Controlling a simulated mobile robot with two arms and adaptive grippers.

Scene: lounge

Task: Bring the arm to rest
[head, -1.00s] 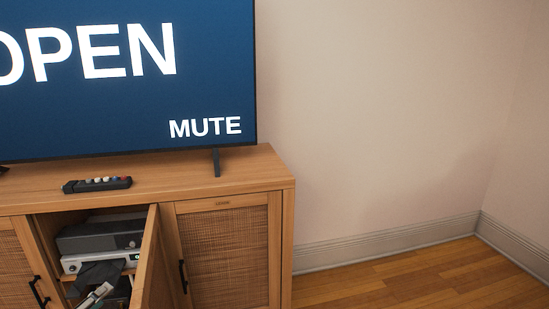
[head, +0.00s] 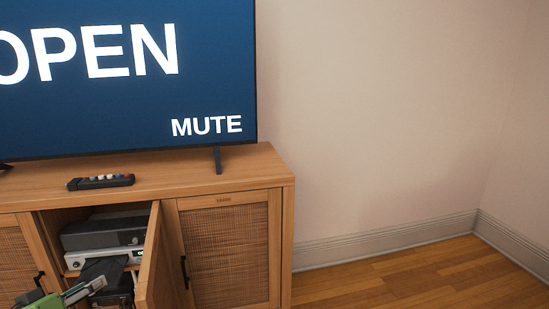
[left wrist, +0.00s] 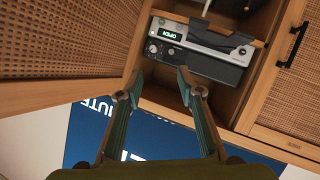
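My left gripper (head: 93,287) shows low at the left in the head view, in front of the open cabinet. In the left wrist view, which looks upside down, its two fingers (left wrist: 159,86) are spread with nothing between them. A silver player (head: 76,261) with a lit display stands inside the cabinet under a dark grey box (head: 85,238). In the left wrist view the player (left wrist: 203,45) displays "OPEN", and a dark flat piece (left wrist: 229,41) is at its front. The fingertips look apart from the devices. My right gripper is not in view.
The wooden cabinet (head: 232,183) has one door (head: 153,262) standing open just right of the gripper. A dark remote (head: 101,182) lies on top, before a television (head: 100,110) reading "OPEN" and "MUTE". The floor (head: 400,280) to the right is clear.

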